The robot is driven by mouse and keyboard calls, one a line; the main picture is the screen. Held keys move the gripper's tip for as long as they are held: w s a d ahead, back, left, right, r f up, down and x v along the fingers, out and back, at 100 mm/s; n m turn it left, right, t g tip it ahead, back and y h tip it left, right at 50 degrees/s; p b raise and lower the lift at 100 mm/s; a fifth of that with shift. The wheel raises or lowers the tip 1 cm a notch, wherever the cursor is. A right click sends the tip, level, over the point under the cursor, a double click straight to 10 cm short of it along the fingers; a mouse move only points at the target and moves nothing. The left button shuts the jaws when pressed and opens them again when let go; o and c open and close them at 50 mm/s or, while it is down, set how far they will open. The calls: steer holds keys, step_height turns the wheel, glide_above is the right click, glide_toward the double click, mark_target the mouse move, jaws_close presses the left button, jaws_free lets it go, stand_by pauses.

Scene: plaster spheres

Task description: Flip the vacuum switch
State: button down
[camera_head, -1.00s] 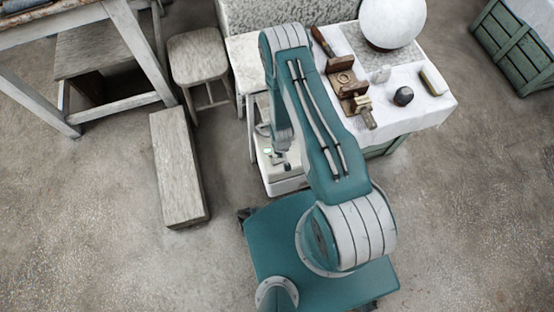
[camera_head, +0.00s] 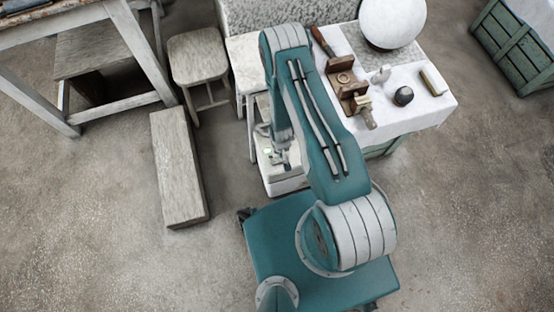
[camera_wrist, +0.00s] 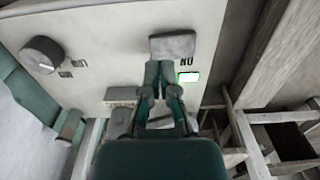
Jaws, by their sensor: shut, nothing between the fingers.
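The vacuum unit (camera_head: 286,187) is a pale box on the floor beside the table, partly hidden by my arm in the head view. Its pale panel (camera_wrist: 100,45) fills much of the wrist view. A grey block-shaped switch (camera_wrist: 172,46) sits on the panel, with dark letters and a lit green indicator (camera_wrist: 189,77) at its lower right. My gripper (camera_wrist: 160,68) is shut and empty. Its fingertips are at the switch's lower edge; I cannot tell whether they touch it. In the head view my gripper (camera_head: 281,158) is small over the unit.
A round dark knob (camera_wrist: 42,55) is on the panel's left. A wooden stool (camera_head: 197,58) and long wooden block (camera_head: 178,165) stand left of the unit. The cloth-covered table (camera_head: 430,107) with a white sphere (camera_head: 391,22) is at the right.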

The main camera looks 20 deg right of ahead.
steer(key=shift+f, duration=1.4)
stand_by(0.9)
steer(key=shift+r, duration=3.55)
